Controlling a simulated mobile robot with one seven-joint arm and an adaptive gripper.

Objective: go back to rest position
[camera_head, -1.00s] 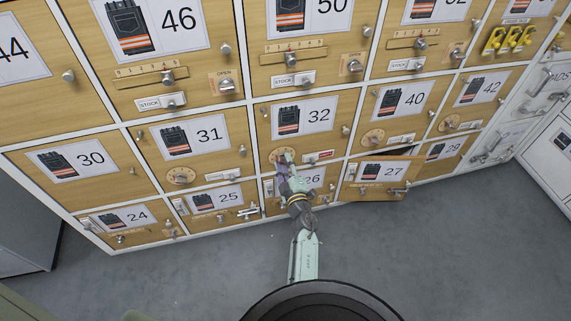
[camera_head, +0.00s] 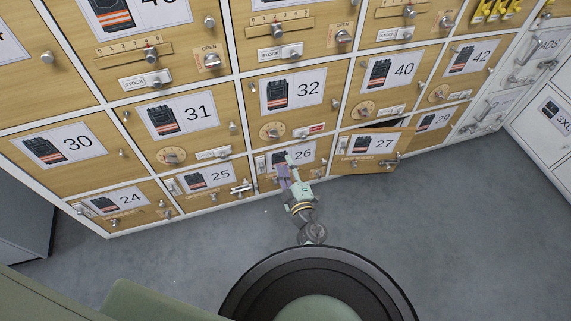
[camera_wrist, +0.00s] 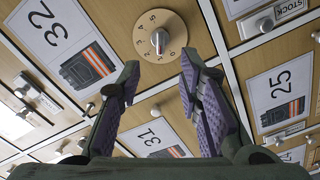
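My gripper (camera_head: 288,172) is in front of the bank of numbered wooden lockers, near locker 26 (camera_head: 318,153) in the head view. In the wrist view my gripper (camera_wrist: 155,85) has its two purple-padded fingers spread apart, with nothing between them. Beyond the fingertips in that view is a round dial (camera_wrist: 159,37) with numbers and a metal knob. It appears apart from the fingers.
Locker 27 (camera_head: 368,154) has its door standing partly open to the right of my gripper. Closed lockers with protruding knobs and latches surround it, such as locker 31 (camera_head: 165,149). Grey floor (camera_head: 450,240) is clear at the right. A grey cabinet (camera_head: 20,215) stands at the left.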

